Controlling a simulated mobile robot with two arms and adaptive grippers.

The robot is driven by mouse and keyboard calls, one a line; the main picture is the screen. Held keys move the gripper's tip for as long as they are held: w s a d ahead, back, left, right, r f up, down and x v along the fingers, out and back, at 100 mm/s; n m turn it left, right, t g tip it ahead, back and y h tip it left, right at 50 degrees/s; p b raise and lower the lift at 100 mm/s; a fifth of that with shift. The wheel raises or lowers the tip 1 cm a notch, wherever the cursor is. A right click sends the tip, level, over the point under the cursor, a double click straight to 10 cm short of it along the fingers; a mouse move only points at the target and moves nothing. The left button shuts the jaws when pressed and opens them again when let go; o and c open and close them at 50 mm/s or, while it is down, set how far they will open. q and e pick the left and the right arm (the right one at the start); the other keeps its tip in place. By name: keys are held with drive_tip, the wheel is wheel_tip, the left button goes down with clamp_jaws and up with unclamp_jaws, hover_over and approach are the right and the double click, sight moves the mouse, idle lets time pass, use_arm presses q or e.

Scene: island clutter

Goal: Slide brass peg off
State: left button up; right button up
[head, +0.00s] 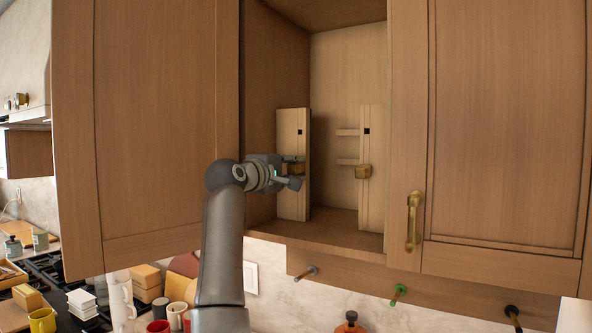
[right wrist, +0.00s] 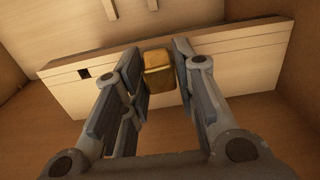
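A brass peg (right wrist: 158,72) sits on a pale wooden board (head: 285,128) standing at the left inside the open cupboard. My right gripper (head: 292,172) reaches this peg, with one finger above it and one below in the head view. In the right wrist view the fingers (right wrist: 161,80) lie on either side of the peg, very close to it. I cannot tell whether they press on it. The peg is still against the board (right wrist: 225,55). My left gripper is not in view.
Pegs (head: 398,292) stick out from a rail below. Cups (head: 176,315), boxes and a hob (head: 55,270) crowd the counter at lower left.

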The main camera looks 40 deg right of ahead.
sight(291, 169)
clamp_jaws()
drive_tip(key=shift+a, duration=0.1)
drive_tip(key=shift+a+f, duration=0.1)
drive_tip(key=shift+s+a+b, duration=0.15)
drive_tip(key=shift+a+b, duration=0.15)
drive_tip(key=shift+b+v, duration=0.9)
drive_tip(key=shift+v, duration=1.4)
